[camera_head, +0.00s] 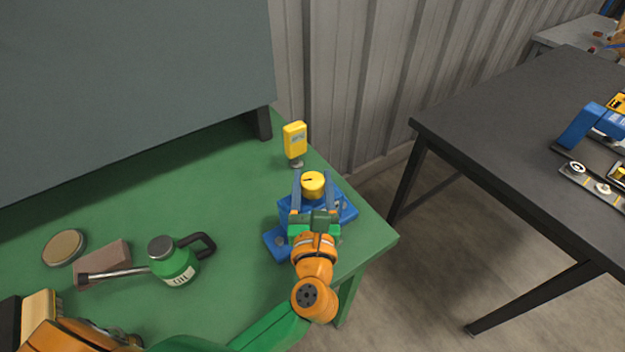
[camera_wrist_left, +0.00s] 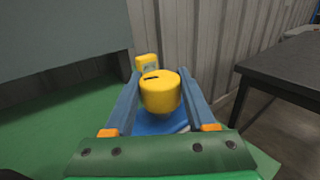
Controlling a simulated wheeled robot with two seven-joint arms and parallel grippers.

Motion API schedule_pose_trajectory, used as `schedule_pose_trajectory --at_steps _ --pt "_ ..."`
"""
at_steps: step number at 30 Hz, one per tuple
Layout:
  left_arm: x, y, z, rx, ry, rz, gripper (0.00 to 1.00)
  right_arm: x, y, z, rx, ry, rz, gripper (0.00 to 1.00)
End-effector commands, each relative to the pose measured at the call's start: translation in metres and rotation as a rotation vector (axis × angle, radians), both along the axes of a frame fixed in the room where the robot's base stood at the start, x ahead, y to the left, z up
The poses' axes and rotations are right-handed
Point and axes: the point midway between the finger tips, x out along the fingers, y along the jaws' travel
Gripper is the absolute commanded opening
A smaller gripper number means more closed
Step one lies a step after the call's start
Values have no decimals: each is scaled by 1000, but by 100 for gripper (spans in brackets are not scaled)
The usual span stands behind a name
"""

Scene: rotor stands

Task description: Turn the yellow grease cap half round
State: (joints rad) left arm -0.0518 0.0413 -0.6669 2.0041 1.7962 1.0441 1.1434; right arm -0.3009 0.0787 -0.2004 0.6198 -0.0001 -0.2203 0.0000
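The yellow grease cap (camera_head: 313,183) is a short cylinder with a dark mark on top. It sits upright on a blue stand (camera_head: 346,207) near the right corner of the green table. My left gripper (camera_head: 313,178) has its two blue fingers on either side of the cap. In the left wrist view the cap (camera_wrist_left: 160,95) stands between the fingers, with a narrow gap at its right side; contact on the left is unclear. The gripper's body hides part of the stand. My right gripper is not in view.
A yellow device (camera_head: 295,140) stands just behind the stand. A green canister (camera_head: 174,263), a brownish block (camera_head: 103,265) and a round disc (camera_head: 64,246) lie left on the green table (camera_head: 190,205). A dark table (camera_head: 510,130) stands at the right, across a floor gap.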

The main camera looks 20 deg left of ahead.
Motion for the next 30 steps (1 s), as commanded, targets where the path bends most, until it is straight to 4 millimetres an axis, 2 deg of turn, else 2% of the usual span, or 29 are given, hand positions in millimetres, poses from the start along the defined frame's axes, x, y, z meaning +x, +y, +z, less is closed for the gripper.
schedule_pose_trajectory --at_steps 1,4,16,30 --pt "0 1 0 0 0 2 27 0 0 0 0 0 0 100" --pt "0 0 0 1 0 2 0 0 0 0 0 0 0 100" --pt "-1 1 2 4 3 -96 0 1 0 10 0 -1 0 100" --pt "0 2 1 7 5 -513 0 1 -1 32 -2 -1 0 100"
